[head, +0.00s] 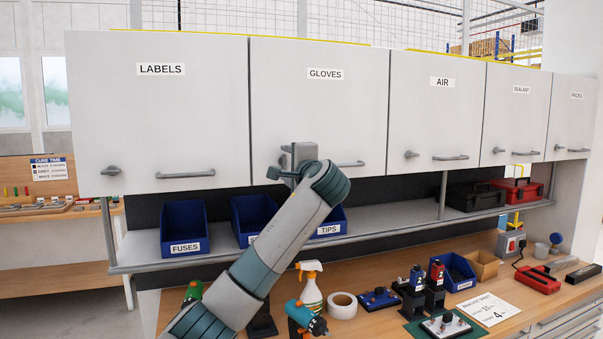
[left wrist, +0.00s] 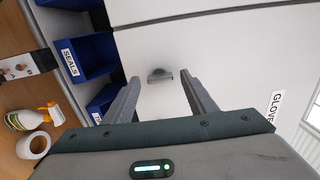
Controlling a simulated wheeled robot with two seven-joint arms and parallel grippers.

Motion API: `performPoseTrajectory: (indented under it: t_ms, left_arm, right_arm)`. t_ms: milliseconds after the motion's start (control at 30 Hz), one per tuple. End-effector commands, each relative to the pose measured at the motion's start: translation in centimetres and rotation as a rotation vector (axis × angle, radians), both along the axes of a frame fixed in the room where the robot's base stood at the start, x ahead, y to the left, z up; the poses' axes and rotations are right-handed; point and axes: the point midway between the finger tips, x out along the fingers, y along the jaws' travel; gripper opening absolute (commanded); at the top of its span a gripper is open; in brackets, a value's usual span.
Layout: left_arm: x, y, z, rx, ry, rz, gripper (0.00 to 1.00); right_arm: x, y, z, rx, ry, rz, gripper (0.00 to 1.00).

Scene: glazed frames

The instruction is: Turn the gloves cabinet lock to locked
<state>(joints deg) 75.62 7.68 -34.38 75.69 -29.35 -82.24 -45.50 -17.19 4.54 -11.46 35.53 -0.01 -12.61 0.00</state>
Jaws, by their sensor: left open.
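The gloves cabinet (head: 320,110) is a pale grey door with a GLOVES label, shut, with a bar handle (head: 352,164) at its lower edge. My left gripper (head: 284,170) is at the door's lower left corner and hides the lock in the head view. In the left wrist view the gloves lock (left wrist: 160,74) is a small grey knob on the door. It shows between the tips of my open left gripper (left wrist: 159,80), with space on both sides. The fingers do not grip it. I cannot tell whether the lock is turned to locked. My right gripper is not in view.
Neighbouring LABELS (head: 160,110) and AIR (head: 435,105) doors are shut, with their own knobs and handles. A shelf (head: 380,220) with blue bins (head: 184,228) runs below. The bench (head: 370,325) holds a spray bottle (head: 310,288), tape roll (head: 342,305) and tools.

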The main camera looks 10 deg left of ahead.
Motion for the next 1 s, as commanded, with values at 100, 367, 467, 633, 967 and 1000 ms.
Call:
performPoseTrajectory:
  t_ms: [100, 367, 467, 633, 967, 1000]
  left_arm:
    - [-0.8, -0.7, -0.2, -0.001, -0.002, -0.002, 0.52]
    - [-4.3, -3.1, -0.4, -0.001, -0.004, -0.004, 0.52]
    - [-6.0, -4.3, -0.5, -0.001, -0.003, -0.004, 0.52]
    - [-8.9, -6.2, -0.5, -0.001, -0.003, -0.004, 0.52]
    - [-13.1, -9.0, -0.3, 0.001, 0.0, -0.003, 0.52]
    - [-13.4, -9.2, -0.2, 0.001, 0.001, -0.002, 0.52]
  right_arm:
    - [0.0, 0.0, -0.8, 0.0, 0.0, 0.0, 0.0]
    - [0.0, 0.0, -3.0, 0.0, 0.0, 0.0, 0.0]
    - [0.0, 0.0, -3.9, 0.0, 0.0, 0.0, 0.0]
    - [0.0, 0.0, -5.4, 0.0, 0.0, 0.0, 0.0]
    - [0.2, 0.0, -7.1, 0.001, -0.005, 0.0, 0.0]
    - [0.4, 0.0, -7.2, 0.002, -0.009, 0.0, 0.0]
